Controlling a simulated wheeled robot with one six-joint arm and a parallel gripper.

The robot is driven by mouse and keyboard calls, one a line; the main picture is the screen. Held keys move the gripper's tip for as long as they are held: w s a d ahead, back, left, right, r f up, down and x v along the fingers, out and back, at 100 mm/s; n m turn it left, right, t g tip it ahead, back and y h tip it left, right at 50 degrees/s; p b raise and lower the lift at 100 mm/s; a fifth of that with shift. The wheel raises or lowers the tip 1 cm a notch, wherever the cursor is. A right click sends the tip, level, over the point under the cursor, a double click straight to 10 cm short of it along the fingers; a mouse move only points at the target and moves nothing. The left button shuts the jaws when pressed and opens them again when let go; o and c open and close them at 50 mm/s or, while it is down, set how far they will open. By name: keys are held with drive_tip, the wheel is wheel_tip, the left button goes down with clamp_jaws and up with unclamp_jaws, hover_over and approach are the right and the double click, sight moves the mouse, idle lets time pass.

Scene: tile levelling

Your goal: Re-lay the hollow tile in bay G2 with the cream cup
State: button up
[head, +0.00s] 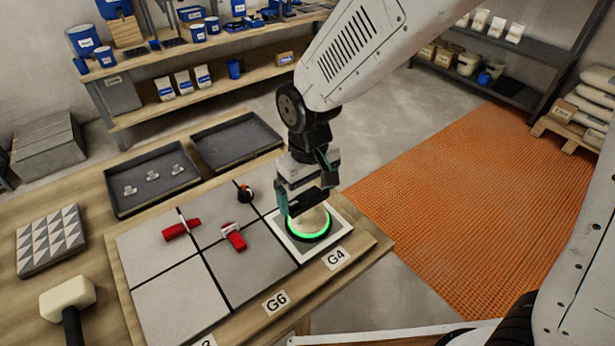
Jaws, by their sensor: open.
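A cream cup (321,217) with a glowing green ring and dark base stands on a white-bordered square behind the label G4 (337,258). My gripper (304,203) is open, right above the cup and partly hiding it; I cannot tell whether the fingers touch it. Grey tiles (176,300) lie in a grid on the bench with dark joints between them. The label G6 (276,302) is on the front edge. A cut-off label ending in 2 (207,342) shows at the bottom edge. Which tile is hollow cannot be seen.
Two red-and-white tools (182,229) (234,237) and a black piece with an orange top (245,193) lie on the tiles. Behind are a tray with three small metal parts (113,202) and an empty tray (238,141). A patterned tile (50,240) and a mallet (68,298) lie left.

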drive_tip(key=shift+f, duration=0.55)
drive_tip(key=c, duration=1)
drive_tip(key=shift+o, duration=0.8)
drive_tip(key=o, duration=0.8)
drive_tip(key=shift+o, duration=0.2)
drive_tip(key=shift+r, duration=0.15)
